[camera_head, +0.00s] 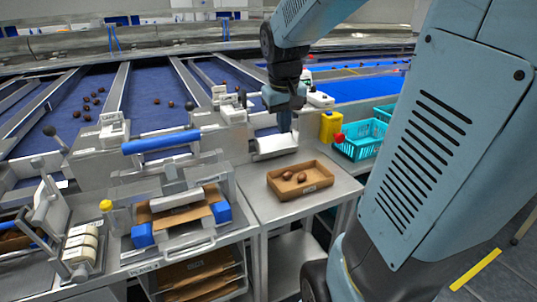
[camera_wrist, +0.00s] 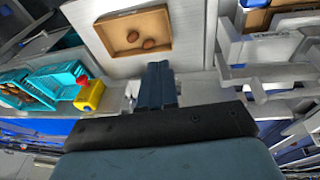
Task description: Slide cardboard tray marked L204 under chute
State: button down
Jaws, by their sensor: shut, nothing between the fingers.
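A brown cardboard tray (camera_head: 301,188) with two dates in it sits on the metal table. A white label is on its front wall, too small to read. The tray also shows at the top of the wrist view (camera_wrist: 165,49). The chute (camera_head: 275,146), a pale metal spout, is behind the tray at the table's back edge. The tray stands in front of it, apart from it. My gripper (camera_head: 285,127) is shut and empty, above and behind the tray near the chute. In the wrist view my gripper's fingers (camera_wrist: 158,72) point toward the tray's near wall.
Turquoise baskets (camera_head: 362,138) and a yellow container (camera_head: 331,127) with a red knob stand at the right. A metal fixture with blue blocks and folded cardboard (camera_head: 180,212) stands at the left. The metal table (camera_head: 258,205) is bare around the tray.

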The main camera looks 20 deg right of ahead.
jog(key=w+d+f+g, duration=0.1)
jog(key=w+d+f, duration=0.3)
jog(key=f, duration=0.2)
jog(key=w+d+f+g, duration=0.2)
jog(key=w+d+f, duration=0.3)
jog(key=f, duration=0.2)
jog(key=w+d+f+g+y, duration=0.1)
jog(key=w+d+f, duration=0.4)
jog(key=f, duration=0.1)
jog(key=shift+w+d+f, duration=0.1)
jog(key=shift+w+f, duration=0.1)
jog(key=shift+f, duration=0.1)
jog(key=shift+s+d+f, duration=0.1)
jog(key=shift+d+f, duration=0.05)
jog(key=shift+f, duration=0.15)
send_over(317, 189)
jog(key=shift+w+d, duration=0.3)
jog(key=shift+s+f, duration=0.1)
jog(key=shift+f, duration=0.65)
jog(key=shift+f, duration=0.1)
